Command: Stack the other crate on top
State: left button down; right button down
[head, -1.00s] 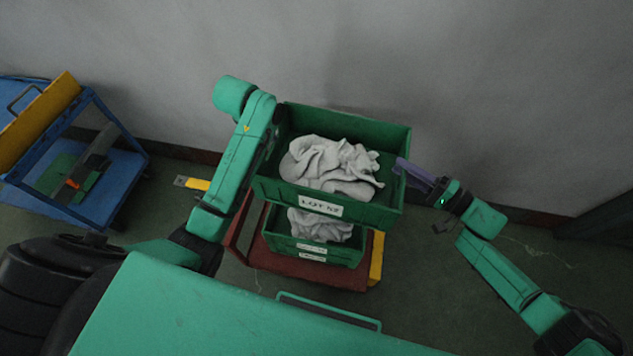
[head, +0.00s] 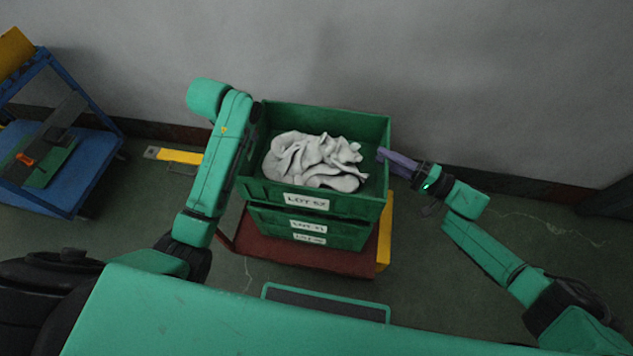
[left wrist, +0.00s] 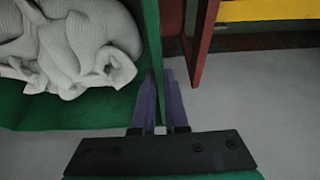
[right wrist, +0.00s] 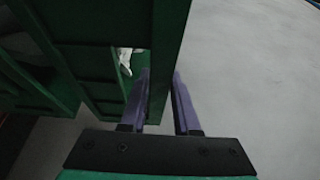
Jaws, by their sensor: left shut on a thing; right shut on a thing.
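The upper green crate (head: 310,197), labelled LOT with an unclear number, holds crumpled white socks (head: 312,160). It sits directly above a lower green stack (head: 345,236) with two labels, one above the other. I cannot tell whether the upper crate rests on it or hangs just above. My left gripper (left wrist: 160,98) is shut on the upper crate's left wall, with fingers on both sides; in the head view my arm hides it. My right gripper (head: 384,156) is shut on the opposite wall, as the right wrist view (right wrist: 161,95) also shows.
The stack stands on a dark red cart (head: 300,258) with a yellow side (head: 385,235). A blue cart (head: 55,185) stands at the left. A yellow-handled tool (head: 178,156) lies on the floor by the wall. The floor to the right is mostly clear.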

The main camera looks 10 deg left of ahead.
aim_at(253, 148)
pick_arm(q)
jog(key=shift+a, duration=0.1)
